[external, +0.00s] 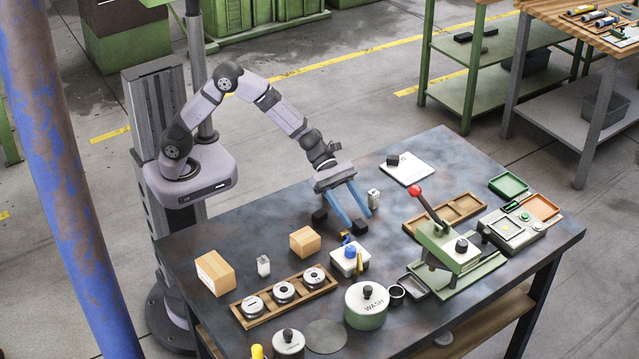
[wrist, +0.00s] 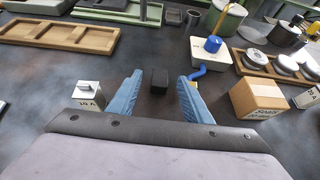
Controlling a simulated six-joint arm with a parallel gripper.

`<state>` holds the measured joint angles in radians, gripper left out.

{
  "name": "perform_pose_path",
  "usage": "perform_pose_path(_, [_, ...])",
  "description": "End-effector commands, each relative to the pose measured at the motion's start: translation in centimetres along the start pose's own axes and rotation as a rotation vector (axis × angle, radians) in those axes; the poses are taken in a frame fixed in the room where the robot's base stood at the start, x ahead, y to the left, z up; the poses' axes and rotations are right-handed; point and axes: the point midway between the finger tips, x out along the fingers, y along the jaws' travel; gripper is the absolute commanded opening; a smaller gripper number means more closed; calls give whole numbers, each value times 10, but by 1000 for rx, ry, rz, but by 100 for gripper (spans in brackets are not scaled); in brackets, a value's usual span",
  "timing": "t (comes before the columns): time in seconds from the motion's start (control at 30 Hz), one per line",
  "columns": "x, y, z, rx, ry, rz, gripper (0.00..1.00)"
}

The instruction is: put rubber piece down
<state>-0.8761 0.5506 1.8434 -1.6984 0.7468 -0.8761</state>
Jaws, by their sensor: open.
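A small black block (external: 361,228), which looks like the rubber piece, appears to rest on the dark table just past my fingertips. In the wrist view the black block (wrist: 159,80) shows between my two blue fingers, with a gap on each side. My gripper (external: 358,219) is open and low over the table, its fingers slanting down. In the wrist view my gripper (wrist: 158,82) holds nothing. A second black block (external: 320,216) is left of the fingers in the external view.
A white box with a blue knob (external: 349,260) stands close to the fingers. A small metal block (external: 373,199) stands on the other side. A green press with a red-knobbed lever (external: 447,246), a wooden tray (external: 470,206) and a cardboard box (external: 305,242) stand around.

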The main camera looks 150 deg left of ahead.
Motion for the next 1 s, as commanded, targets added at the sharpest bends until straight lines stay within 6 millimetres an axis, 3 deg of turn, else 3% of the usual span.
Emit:
perform_pose_path(0.17, [15, 0, 0, 0, 0, -1, 45])
perform_pose_path(0.43, [17, 0, 0, 0, 0, 0, 45])
perform_pose_path(0.6, [16, 0, 0, 0, 0, 0, 5])
perform_pose_path(0.63, [16, 0, 0, 0, 0, 0, 1])
perform_pose_path(1.0, [14, 0, 5, 1, -1, 0, 0])
